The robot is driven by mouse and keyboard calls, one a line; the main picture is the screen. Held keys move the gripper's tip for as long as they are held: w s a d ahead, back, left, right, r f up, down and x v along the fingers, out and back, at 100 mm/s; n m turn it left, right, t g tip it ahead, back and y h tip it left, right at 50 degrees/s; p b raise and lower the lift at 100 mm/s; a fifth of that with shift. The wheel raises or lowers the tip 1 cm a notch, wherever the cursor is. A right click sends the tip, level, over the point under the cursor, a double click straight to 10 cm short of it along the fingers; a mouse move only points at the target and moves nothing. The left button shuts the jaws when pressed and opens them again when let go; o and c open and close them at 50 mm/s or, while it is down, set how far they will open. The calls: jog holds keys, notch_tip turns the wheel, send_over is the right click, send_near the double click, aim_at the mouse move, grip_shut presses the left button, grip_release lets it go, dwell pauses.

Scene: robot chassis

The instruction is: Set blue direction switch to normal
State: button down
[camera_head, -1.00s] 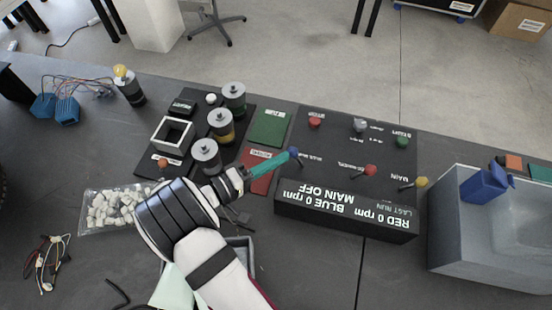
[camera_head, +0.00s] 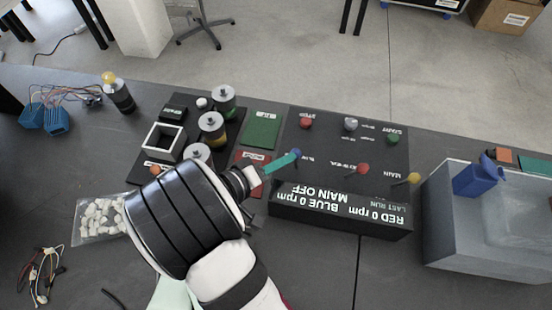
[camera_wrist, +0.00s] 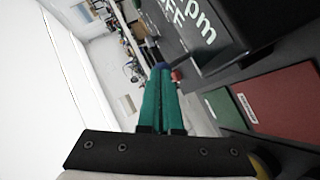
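The blue direction switch (camera_head: 296,154) is a small blue knob on the black control panel (camera_head: 335,137), behind the display box. My gripper (camera_head: 283,161) reaches it from the left with its slim teal fingers, its tips at or against the knob. In the wrist view the fingers (camera_wrist: 163,90) lie close together, and the blue knob (camera_wrist: 157,66) shows just beyond the tips. I see no clear grip around it. The fingers partly cover the switch's lever and label, so its exact setting cannot be read.
The display box (camera_head: 340,211) reads "BLUE 0 rpm", "RED 0 rpm" and "MAIN OFF". A red knob (camera_head: 363,168) and a yellow knob (camera_head: 414,178) stand to the right. A grey bin (camera_head: 440,225) is far right. Motor cylinders (camera_head: 212,128) stand left, behind my wrist.

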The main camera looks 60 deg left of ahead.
jog(key=shift+w+d+r+m+g+y, duration=0.2)
jog(key=shift+w+d+m+g+y, duration=0.1)
jog(key=shift+w+d+m+g, duration=0.25)
jog(key=shift+r, duration=0.8)
jog(key=v, duration=1.5)
jog(key=shift+s+r, duration=0.25)
jog(key=shift+s, duration=0.05)
